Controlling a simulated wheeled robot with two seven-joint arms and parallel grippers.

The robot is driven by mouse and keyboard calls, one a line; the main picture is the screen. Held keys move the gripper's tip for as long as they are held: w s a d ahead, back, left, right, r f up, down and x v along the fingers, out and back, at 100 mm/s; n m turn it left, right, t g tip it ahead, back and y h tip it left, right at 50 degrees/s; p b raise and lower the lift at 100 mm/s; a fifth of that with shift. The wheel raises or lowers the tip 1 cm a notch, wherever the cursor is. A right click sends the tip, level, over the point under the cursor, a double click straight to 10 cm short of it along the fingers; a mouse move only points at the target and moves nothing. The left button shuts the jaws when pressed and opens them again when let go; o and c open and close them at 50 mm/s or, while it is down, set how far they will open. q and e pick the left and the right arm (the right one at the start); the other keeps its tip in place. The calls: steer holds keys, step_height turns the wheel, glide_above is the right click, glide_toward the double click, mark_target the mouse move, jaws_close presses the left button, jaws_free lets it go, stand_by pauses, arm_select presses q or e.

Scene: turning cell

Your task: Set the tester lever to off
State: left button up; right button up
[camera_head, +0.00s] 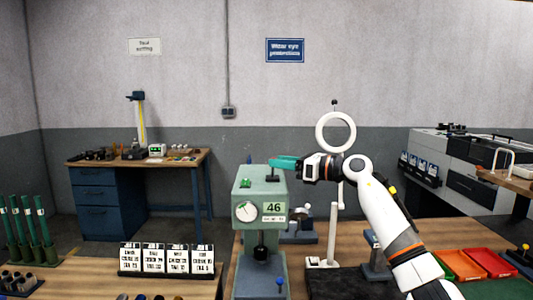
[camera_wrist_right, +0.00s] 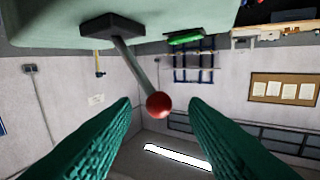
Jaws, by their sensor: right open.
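The tester (camera_head: 245,240) is a pale green machine on the bench, with a white dial and a label reading 46. Its lever, a grey rod with a red ball knob (camera_wrist_right: 158,105), rises from a dark base (camera_wrist_right: 112,27) on the tester's top. My right gripper (camera_head: 272,162) is over the tester's top, with its green fingers level and pointing left. In the right wrist view the fingers are open, one on each side of the knob, with gaps showing. In the head view the fingers hide the knob. My left gripper is not in view.
A green button (camera_head: 245,184) sits on the tester's top, left of the lever. A ring-shaped lamp (camera_head: 335,132) stands just behind my right arm. A row of labelled cards (camera_head: 166,260) is left of the tester, and red trays (camera_head: 487,262) are at the right.

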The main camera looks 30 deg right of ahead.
steer(key=p+x, duration=0.1)
steer(key=x, duration=0.3)
steer(key=shift+w, duration=0.25)
steer(key=shift+w+a, duration=0.1)
steer(key=shift+w+a+f, duration=0.1)
steer(key=shift+w, duration=0.1)
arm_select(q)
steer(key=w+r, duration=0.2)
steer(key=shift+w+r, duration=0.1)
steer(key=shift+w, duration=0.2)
arm_select(e)
jaws_close()
